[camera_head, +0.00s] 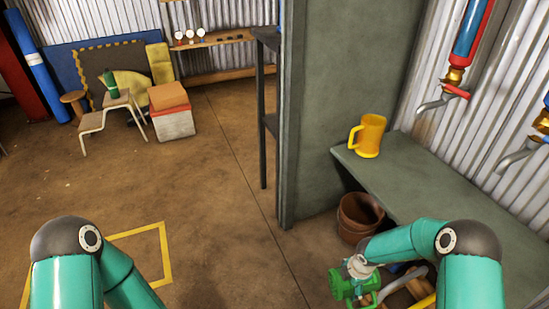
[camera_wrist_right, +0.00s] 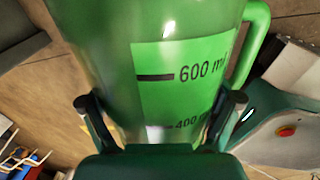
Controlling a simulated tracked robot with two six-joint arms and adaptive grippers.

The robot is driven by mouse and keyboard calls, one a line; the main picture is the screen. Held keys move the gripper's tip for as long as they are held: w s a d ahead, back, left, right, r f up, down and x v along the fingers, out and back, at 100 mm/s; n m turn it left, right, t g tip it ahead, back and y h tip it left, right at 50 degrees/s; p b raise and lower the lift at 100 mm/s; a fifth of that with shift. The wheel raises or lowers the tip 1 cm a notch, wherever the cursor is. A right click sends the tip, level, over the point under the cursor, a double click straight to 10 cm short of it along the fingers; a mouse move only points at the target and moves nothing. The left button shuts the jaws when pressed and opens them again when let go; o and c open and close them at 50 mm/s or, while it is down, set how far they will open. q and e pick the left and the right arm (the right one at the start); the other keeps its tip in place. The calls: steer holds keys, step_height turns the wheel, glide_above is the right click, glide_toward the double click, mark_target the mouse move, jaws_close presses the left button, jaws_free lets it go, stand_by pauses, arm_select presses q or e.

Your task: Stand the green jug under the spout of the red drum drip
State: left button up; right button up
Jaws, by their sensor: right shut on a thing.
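My right gripper (camera_wrist_right: 163,108) is shut on the green jug (camera_wrist_right: 186,52), its two fingers on opposite sides of the clear green body. The jug's printed scale faces the right wrist camera, and its handle is at the right of that view. In the head view a small bright green shape at the end of my right arm appears to be the jug (camera_head: 345,284) in the right gripper, low in front of the bench. My left gripper is out of view.
A grey-green bench (camera_head: 432,185) runs along the wall with a yellow jug (camera_head: 370,136) near its far end. A brown bucket (camera_head: 359,217) stands on the floor beside the bench. A second tap and spout (camera_head: 517,153) are at the right edge. The bench middle is clear.

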steer(key=w+a+r+m+h, duration=0.1)
steer(key=w+r+m, duration=0.3)
steer(key=r, duration=0.6)
steer(key=w+r+m, duration=0.4)
steer(key=w+r, duration=0.1)
steer(key=r, duration=0.5)
steer(key=s+a+r+m+g+h, duration=0.1)
steer(key=s+a+r+m, duration=0.15)
steer(key=s+m, duration=0.3)
steer(key=s+a+r+m+g, duration=0.1)
steer(key=s+r+m, duration=0.35)
steer(key=m, duration=0.25)
step_height(320, 180, up, 22)
steer(key=s+p, duration=0.2)
steer(key=p, duration=2.9)
steer(key=shift+s+d, duration=0.4)
steer(key=shift+f, duration=0.1)
